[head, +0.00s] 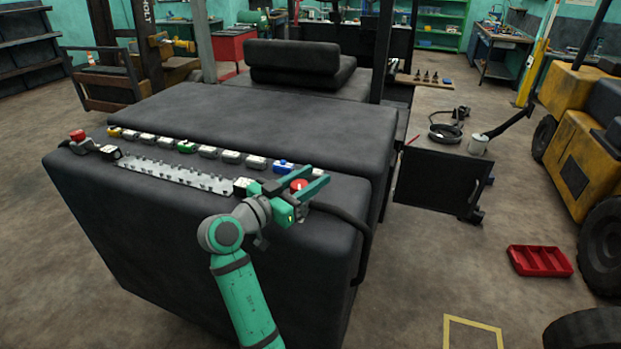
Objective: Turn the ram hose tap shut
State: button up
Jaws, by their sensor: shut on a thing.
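The ram hose tap (299,184) shows as a red handle at the right end of the black forklift body's top, near where a thick black hose (352,222) runs over the edge and down the side. My gripper (310,183) reaches in from the lower left, its two teal fingers on either side of the red handle. It is shut on the tap. The fingers hide part of the handle and its base, so I cannot tell how far it is turned.
Beside my gripper, a row of small coloured blocks (185,147) and a metal strip with studs (175,176) run along the forklift body (265,120). A red knob (77,135) stands at the far left. A red tray (540,261) lies on the floor at right.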

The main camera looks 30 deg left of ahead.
aim_at(292, 189)
jog(key=shift+a+r, duration=0.1)
jog(key=shift+r, duration=0.05)
jog(key=o, duration=1)
jog(key=shift+o, duration=0.2)
jog(key=shift+s, duration=0.1)
jog(key=s, duration=0.3)
jog(key=s+a, duration=0.1)
jog(key=s, duration=0.6)
jog(key=shift+s+a, duration=0.25)
jog(key=shift+a, duration=0.15)
